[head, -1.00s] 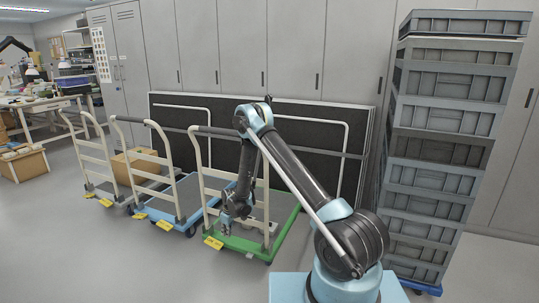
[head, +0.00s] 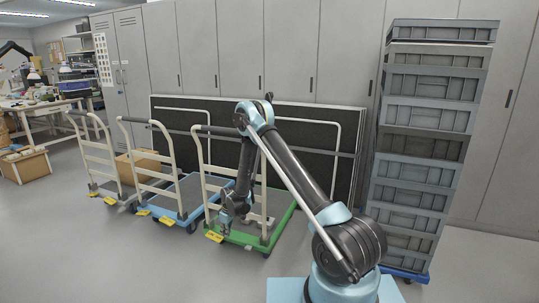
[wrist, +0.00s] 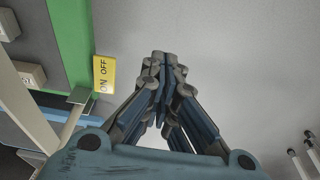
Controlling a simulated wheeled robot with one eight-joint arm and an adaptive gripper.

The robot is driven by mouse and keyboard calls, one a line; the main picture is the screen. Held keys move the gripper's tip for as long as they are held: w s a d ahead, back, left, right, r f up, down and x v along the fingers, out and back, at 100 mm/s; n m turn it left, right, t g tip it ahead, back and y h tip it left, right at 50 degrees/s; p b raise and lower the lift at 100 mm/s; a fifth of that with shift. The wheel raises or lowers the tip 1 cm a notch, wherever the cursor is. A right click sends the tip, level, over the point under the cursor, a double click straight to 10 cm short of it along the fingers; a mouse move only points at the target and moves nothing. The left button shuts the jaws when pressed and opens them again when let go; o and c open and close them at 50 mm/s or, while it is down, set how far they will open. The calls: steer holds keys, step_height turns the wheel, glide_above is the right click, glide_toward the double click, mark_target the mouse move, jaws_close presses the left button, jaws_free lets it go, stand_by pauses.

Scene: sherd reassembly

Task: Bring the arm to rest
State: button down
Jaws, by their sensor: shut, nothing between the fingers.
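My gripper (head: 225,226) hangs at the end of my bent arm, which reaches out over the floor toward the green cart. In the wrist view my gripper (wrist: 163,62) is shut, with its fingertips together and nothing between them. Grey floor fills the view beyond the fingertips. The green cart (head: 270,235) is close to my gripper, and its green edge (wrist: 73,40) runs down the left of the wrist view. I cannot tell whether the gripper is above the cart's edge or just in front of it.
A tall stack of grey crates (head: 412,175) stands on a blue dolly at the right. A blue cart (head: 170,203) stands left of the green one, with another cart beyond it. Folded black panels (head: 310,150) lean on grey lockers. The front left floor is clear.

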steer(key=d+r+m, duration=0.2)
steer(key=d+r, duration=0.4)
steer(key=r, duration=0.5)
steer(key=d+r+m, duration=0.1)
steer(key=d+r, duration=0.5)
steer(key=r, duration=0.5)
steer(key=s+d+r+m+t, duration=0.1)
steer(key=s+d+r+m, duration=0.1)
steer(key=s+d+r, duration=0.4)
steer(key=s+d+r+m, duration=0.1)
steer(key=s+d+r, duration=0.2)
steer(key=d+r, duration=0.5)
steer(key=s+d+r+m, duration=0.1)
steer(key=s+d+r, duration=0.15)
steer(key=s, duration=0.35)
steer(key=s+d+r+m+h, duration=0.1)
steer(key=s+d+r, duration=0.1)
steer(key=s+d, duration=0.25)
steer(key=s+d+r+m, duration=0.2)
steer(key=s+d, duration=0.1)
steer(key=s, duration=0.3)
steer(key=s+d+f+m, duration=0.1)
steer(key=s+d+f, duration=0.1)
steer(key=s, duration=0.6)
steer(key=s+d+f+m+h, duration=0.1)
steer(key=s+d+f+m, duration=0.1)
steer(key=s, duration=0.6)
steer(key=shift+d+f, duration=0.45)
steer(key=shift+d, duration=0.65)
